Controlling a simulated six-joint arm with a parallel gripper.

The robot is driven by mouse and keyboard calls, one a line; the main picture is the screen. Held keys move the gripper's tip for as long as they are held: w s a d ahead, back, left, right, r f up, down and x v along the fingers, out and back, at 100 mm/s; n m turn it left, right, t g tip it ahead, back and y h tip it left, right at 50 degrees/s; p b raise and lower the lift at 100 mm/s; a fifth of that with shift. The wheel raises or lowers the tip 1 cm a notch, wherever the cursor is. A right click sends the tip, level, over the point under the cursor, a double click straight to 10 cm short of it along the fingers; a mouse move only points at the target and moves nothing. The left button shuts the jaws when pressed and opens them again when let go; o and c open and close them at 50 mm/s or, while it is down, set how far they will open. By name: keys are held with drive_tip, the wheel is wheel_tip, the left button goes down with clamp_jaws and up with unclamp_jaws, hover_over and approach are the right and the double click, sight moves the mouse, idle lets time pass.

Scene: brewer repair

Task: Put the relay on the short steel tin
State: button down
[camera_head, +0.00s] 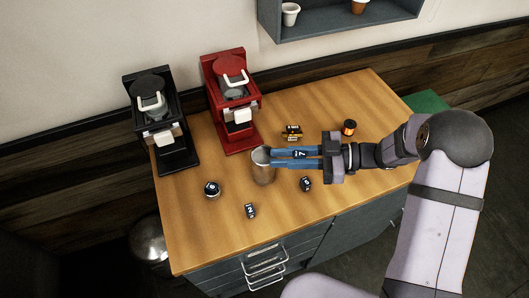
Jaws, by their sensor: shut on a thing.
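A short steel tin (262,172) stands upright near the middle of the table, its open rim facing up. My gripper (272,152) reaches in from the right with its blue fingers level, their tips at the right side of the tin's rim. I cannot tell if the tips touch it. A small black piece marked 7 (301,153) shows between the fingers, and the gripper appears shut on it. No piece is clearly labelled as the relay. A yellow and black part (292,132) lies just behind the fingers and is a possible relay, but too small to be sure.
Small dark numbered pieces lie in front: a round one (212,189), one marked 2 (250,211) and another (306,184). An orange and black part (349,127) stands at right. A black brewer (165,130) and a red brewer (232,105) stand at back left. The front left is clear.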

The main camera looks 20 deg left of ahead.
drive_tip(key=s+a+r, duration=0.5)
drive_tip(key=a+r, duration=0.2)
drive_tip(key=a, duration=0.3)
drive_tip(key=w+m+t+y, duration=0.1)
drive_tip(key=w+m+t, duration=0.35)
drive_tip(key=w, duration=0.25)
drive_tip(key=shift+n+t, duration=0.35)
drive_tip(key=shift+a+f+p, duration=0.15)
drive_tip(key=shift+f+p, duration=0.55)
drive_tip(key=shift+f, duration=1.9)
drive_tip(key=shift+f, duration=0.1)
drive_tip(key=shift+f+p, duration=0.6)
drive_tip(key=shift+f, duration=1.4)
drive_tip(key=shift+f, duration=0.1)
